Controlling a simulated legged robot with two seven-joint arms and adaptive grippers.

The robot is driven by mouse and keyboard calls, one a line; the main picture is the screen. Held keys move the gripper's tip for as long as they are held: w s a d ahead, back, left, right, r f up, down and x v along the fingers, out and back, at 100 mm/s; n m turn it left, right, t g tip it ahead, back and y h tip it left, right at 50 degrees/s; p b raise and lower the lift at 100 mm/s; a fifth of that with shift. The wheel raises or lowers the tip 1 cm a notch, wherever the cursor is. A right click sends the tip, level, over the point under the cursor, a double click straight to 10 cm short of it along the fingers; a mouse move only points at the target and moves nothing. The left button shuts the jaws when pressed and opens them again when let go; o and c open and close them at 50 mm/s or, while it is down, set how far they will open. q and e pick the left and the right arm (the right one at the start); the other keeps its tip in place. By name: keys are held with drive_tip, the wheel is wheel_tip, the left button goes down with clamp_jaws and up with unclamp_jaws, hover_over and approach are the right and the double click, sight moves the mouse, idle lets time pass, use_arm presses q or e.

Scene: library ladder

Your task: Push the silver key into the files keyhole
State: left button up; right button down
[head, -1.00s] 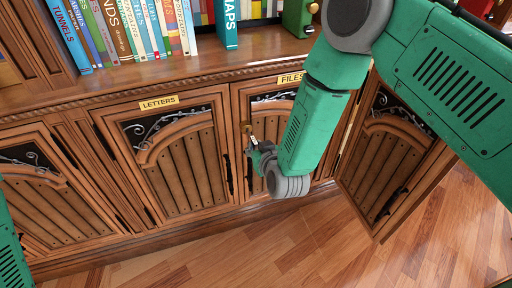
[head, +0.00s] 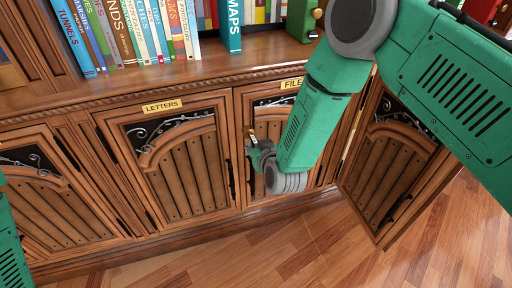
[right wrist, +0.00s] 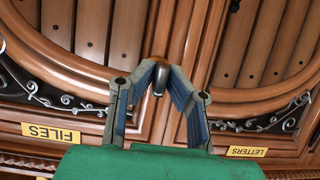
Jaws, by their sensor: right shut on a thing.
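The FILES door (head: 270,122) is the wooden cabinet door under the yellow FILES label (head: 291,84), partly hidden by my right arm. My right gripper (head: 256,146) is in front of its left edge. In the right wrist view the two fingers (right wrist: 157,66) close together on a small silver-grey piece (right wrist: 158,80), which looks like the end of the silver key. The rest of the key is hidden. A small brass fitting (head: 252,132) shows just above the fingertips. I cannot tell whether the key touches the keyhole. My left gripper is out of view.
The LETTERS door (head: 176,160) is closed, left of the FILES door. A door (head: 395,150) stands open on the right, beside my right forearm. Books (head: 150,30) line the shelf above. The wooden floor (head: 240,255) in front is clear.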

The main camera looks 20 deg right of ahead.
drive_tip(key=shift+w, duration=0.35)
drive_tip(key=c, duration=1.5)
unclamp_jaws()
drive_tip(key=shift+s, duration=0.1)
drive_tip(key=shift+s+r, duration=0.1)
drive_tip(key=shift+s, duration=0.15)
drive_tip(key=v, duration=1.1)
drive_tip(key=shift+s, duration=0.15)
